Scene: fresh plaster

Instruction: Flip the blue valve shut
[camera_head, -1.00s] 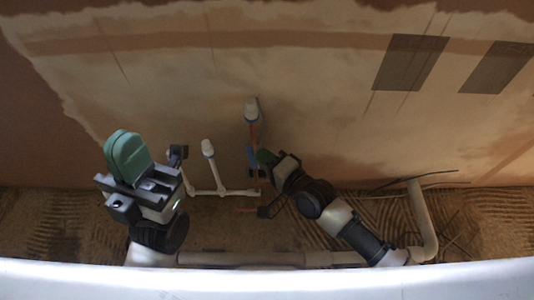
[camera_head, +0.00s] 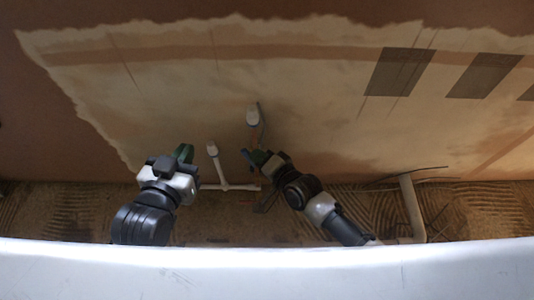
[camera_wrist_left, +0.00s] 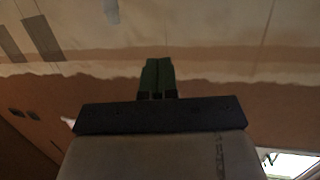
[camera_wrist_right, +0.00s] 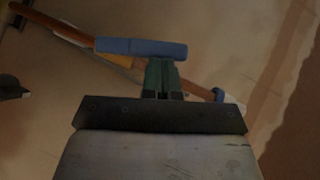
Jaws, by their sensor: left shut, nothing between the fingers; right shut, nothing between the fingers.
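The blue valve handle (camera_head: 247,157) is small in the head view, low on the plaster wall. In the right wrist view the blue handle (camera_wrist_right: 140,47) lies at a slant to its copper pipe (camera_wrist_right: 60,28), with a brass-coloured body partly hidden behind it. My right gripper (camera_head: 260,157) is shut and empty beside the handle. Its green fingertips (camera_wrist_right: 160,64) overlap the handle's lower edge in the right wrist view; I cannot tell whether they touch. My left gripper (camera_head: 184,152) is shut and empty, away to the left of the valve; its fingers (camera_wrist_left: 157,72) point at the wall.
A white-capped pipe end (camera_head: 253,116) is above the valve, and another white-capped pipe (camera_head: 213,149) stands between my grippers. A white pipe (camera_head: 232,187) runs low along the wall. A pale pipe (camera_head: 412,207) rises at right. Grey patches (camera_head: 401,72) mark the wall.

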